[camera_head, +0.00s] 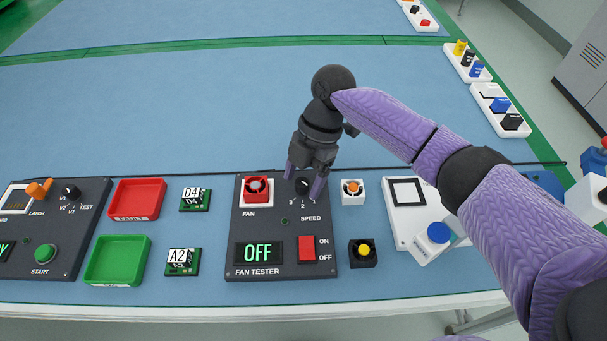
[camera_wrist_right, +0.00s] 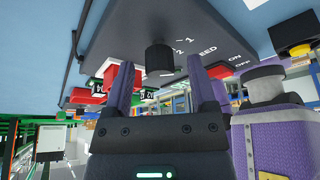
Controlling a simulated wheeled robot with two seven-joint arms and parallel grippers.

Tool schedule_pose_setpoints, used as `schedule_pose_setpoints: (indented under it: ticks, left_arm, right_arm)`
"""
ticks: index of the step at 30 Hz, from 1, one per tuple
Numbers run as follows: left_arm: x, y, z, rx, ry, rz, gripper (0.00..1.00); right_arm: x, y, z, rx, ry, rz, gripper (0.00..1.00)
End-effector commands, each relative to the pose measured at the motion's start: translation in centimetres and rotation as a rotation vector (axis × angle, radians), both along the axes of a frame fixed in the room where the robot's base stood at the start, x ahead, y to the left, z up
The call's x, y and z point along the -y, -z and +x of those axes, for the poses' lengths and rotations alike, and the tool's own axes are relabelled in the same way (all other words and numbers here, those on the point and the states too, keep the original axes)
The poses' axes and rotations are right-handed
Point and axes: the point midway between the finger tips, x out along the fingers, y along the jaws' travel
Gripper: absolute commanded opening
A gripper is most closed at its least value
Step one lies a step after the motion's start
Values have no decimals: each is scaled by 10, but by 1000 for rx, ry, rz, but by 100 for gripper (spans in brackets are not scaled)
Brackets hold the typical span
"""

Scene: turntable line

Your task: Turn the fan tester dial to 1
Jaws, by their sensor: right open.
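The fan tester (camera_head: 284,226) is a dark panel at the front of the blue table, with a green OFF display (camera_head: 258,253) and a red ON/OFF rocker switch (camera_head: 306,249). Its black speed dial (camera_head: 302,185) is at the upper right, with 3, 2 and 1 marked near it. My right gripper (camera_head: 305,183) is open, its purple fingers either side of the dial in the head view. In the right wrist view the dial (camera_wrist_right: 159,56) stands beyond and between the open fingertips. I cannot tell whether they touch it. My left gripper is not in view.
A red FAN fixture (camera_head: 256,189) sits on the panel left of the dial. A white block with an orange button (camera_head: 352,190) and a black block with a yellow button (camera_head: 363,252) stand to the right. Red (camera_head: 137,180) and green (camera_head: 96,261) trays lie left.

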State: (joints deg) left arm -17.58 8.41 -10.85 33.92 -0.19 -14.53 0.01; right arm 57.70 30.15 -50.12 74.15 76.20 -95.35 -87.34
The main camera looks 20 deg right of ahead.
Motion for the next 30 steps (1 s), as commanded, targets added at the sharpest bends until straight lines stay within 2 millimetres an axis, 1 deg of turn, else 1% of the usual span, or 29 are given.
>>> schedule_pose_setpoints:
  ticks: [2,9,13,17,30]
  left_arm:
    - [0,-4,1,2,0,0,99]
    - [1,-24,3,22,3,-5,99]
    - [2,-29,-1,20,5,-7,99]
    - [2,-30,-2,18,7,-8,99]
    - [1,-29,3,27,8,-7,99]
  right_arm:
    - [3,-9,2,2,2,0,73]
    - [22,-66,14,5,3,0,73]
    - [30,-86,18,3,1,1,73]
    - [33,-92,19,2,1,1,73]
    - [33,-91,19,0,0,0,73]
